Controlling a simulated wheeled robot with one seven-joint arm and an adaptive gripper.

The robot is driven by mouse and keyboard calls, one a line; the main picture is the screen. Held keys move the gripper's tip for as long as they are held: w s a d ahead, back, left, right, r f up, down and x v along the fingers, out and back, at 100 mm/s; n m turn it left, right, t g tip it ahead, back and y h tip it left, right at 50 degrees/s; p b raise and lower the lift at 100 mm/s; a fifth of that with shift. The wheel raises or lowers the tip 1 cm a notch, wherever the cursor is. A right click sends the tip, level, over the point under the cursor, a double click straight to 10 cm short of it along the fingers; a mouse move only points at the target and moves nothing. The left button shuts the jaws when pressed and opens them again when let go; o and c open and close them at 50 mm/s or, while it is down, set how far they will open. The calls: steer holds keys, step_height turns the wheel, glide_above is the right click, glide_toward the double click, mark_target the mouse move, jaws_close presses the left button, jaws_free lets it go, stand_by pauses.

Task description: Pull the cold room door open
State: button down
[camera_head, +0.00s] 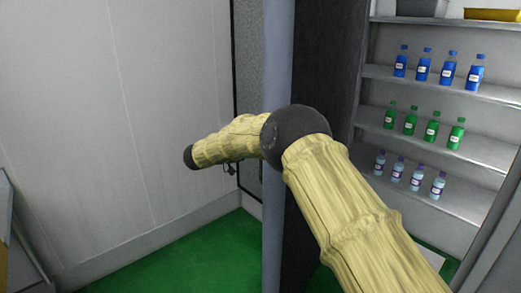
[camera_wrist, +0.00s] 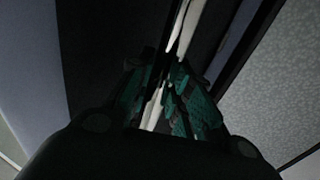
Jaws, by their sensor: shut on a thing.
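In the wrist view, my gripper (camera_wrist: 165,105) is shut on a pale upright bar, the door handle (camera_wrist: 184,30). The dark fingers with green pads lie on both sides of it. A speckled grey panel (camera_wrist: 285,75), seemingly the cold room door, is on the right behind a dark edge. In the head view, a narrow strip of a similar speckled panel (camera_head: 248,60) shows beside a blue-grey upright (camera_head: 278,60). My yellow-sleeved arm crosses in front of the upright and hides most of the gripper and handle. How far the door stands open I cannot tell.
Shelves (camera_head: 430,78) with blue, green and pale bottles stand on the right, beside a dark upright panel (camera_head: 328,60). A pale wall (camera_head: 70,130) fills the left. The green floor (camera_head: 205,255) is clear at the lower middle.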

steer(key=shift+w+r, duration=0.25)
steer(key=shift+w, duration=0.05)
steer(key=c, duration=1.3)
jaws_free()
steer(key=shift+d, duration=0.15)
steer(key=v, duration=0.8)
steer(key=shift+f, duration=0.2)
steer(key=shift+w, duration=0.15)
